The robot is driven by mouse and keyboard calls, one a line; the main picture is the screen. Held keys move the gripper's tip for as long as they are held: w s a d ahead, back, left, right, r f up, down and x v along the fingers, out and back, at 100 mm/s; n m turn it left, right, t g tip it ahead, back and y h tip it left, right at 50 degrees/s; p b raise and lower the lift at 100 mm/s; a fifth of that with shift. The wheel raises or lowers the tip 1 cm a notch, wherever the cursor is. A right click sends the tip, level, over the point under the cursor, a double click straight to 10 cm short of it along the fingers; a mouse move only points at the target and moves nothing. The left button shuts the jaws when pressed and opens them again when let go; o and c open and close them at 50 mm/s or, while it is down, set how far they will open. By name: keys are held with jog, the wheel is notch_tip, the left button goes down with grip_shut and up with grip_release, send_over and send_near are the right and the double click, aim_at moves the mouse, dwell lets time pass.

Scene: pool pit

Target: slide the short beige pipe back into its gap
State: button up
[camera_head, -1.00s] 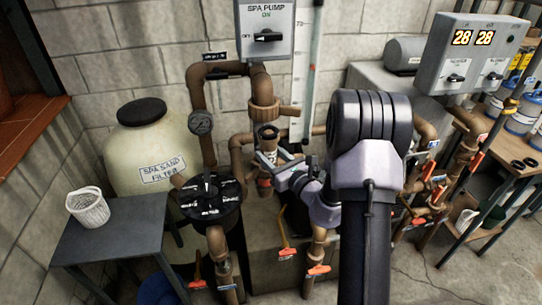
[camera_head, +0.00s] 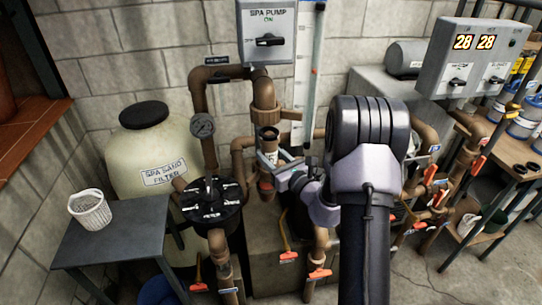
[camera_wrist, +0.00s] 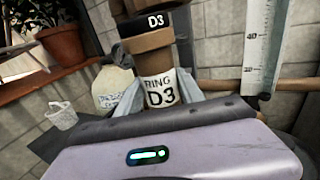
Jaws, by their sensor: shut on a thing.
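The short beige pipe (camera_wrist: 158,90), with a white label reading "RING D3", stands between my gripper's fingers (camera_wrist: 160,102) in the wrist view. My gripper is shut on it. In the head view the pipe (camera_head: 268,151) is roughly upright, its dark open-looking top just below the brown union (camera_head: 263,113) on the pipework. My gripper (camera_head: 267,167) reaches it from the right. In the wrist view a brown collar and a black band marked "D3" (camera_wrist: 155,21) show above the label. I cannot tell whether the pipe touches the fittings; its lower end is mostly hidden.
A pressure gauge (camera_head: 203,126) and black filter valve (camera_head: 212,200) stand to the left. A clear measuring tube (camera_head: 308,75) rises close behind. Orange-handled valves (camera_head: 319,273) sit below. A small table with a white basket (camera_head: 90,208) is at far left.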

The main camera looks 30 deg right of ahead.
jog(key=shift+w, duration=0.1)
jog(key=shift+w+d+p, duration=0.2)
jog(key=shift+w+d, duration=0.05)
jog(key=shift+w, duration=0.45)
jog(key=shift+w+d+p, duration=0.15)
jog(key=shift+w+d, duration=0.05)
jog(key=shift+w, duration=0.45)
jog(key=shift+w, duration=0.1)
dwell(0.4)
jog(key=shift+w+d, duration=0.25)
jog(key=shift+w, duration=0.55)
jog(key=shift+w+r, duration=0.15)
jog(key=shift+w, duration=0.1)
jog(key=shift+c, duration=0.7)
jog(key=shift+w+d+r, duration=0.1)
jog(key=shift+w+d, duration=0.05)
grip_shut()
jog(key=shift+w, duration=0.25)
jog(key=shift+w+f, duration=0.2)
jog(key=shift+f, duration=0.1)
